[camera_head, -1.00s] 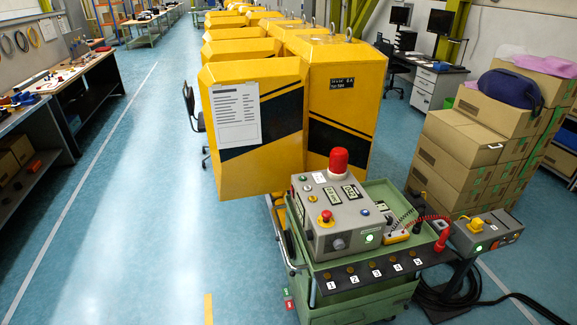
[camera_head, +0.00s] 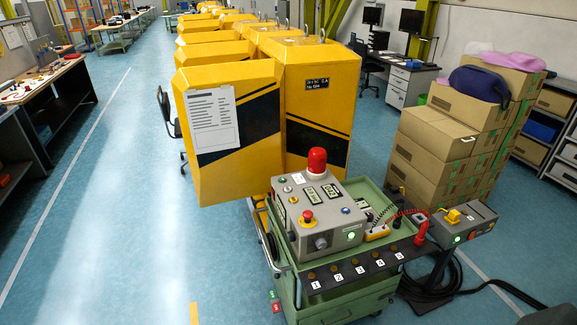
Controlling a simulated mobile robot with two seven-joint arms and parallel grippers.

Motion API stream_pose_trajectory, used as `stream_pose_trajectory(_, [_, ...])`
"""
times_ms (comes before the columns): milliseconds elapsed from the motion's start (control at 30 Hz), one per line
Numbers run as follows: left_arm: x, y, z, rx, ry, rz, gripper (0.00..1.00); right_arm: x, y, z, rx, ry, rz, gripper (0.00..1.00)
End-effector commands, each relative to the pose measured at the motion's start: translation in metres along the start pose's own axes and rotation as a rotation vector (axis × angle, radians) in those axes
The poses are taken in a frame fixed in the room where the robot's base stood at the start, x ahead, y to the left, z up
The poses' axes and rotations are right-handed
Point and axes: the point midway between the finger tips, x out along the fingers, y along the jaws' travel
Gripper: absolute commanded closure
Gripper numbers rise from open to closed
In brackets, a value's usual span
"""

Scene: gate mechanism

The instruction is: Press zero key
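A grey control box (camera_head: 318,217) sits on the green cart (camera_head: 345,300). It carries a red beacon (camera_head: 317,161), a red mushroom button on a yellow base (camera_head: 307,217), small displays, several small buttons, a dark knob (camera_head: 321,243) and a lit green button (camera_head: 351,236). A dark strip (camera_head: 345,272) along the cart's front has round brass-coloured parts labelled 1 and upward. I cannot make out a key marked zero. A smaller grey box (camera_head: 462,226) with a yellow part stands at the right on a post. Neither of my grippers is in view.
Yellow machine cabinets (camera_head: 320,100) stand behind the cart. Stacked cardboard boxes (camera_head: 435,145) stand at the right. Black cables (camera_head: 430,288) lie on the floor right of the cart. Blue floor (camera_head: 120,220) is open at the left, with workbenches (camera_head: 50,100) along the far left.

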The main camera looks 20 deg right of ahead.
Motion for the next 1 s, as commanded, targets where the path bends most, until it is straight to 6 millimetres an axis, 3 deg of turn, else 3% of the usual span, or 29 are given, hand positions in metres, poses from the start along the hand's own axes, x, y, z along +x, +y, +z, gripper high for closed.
stream_pose_trajectory(33, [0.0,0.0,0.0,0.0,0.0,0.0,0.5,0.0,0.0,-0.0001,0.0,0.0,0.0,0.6])
stream_pose_trajectory(400, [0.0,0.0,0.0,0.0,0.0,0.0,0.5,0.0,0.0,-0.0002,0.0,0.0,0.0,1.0])
stream_pose_trajectory(1000, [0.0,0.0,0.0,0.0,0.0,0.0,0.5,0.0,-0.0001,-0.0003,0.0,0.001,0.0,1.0])
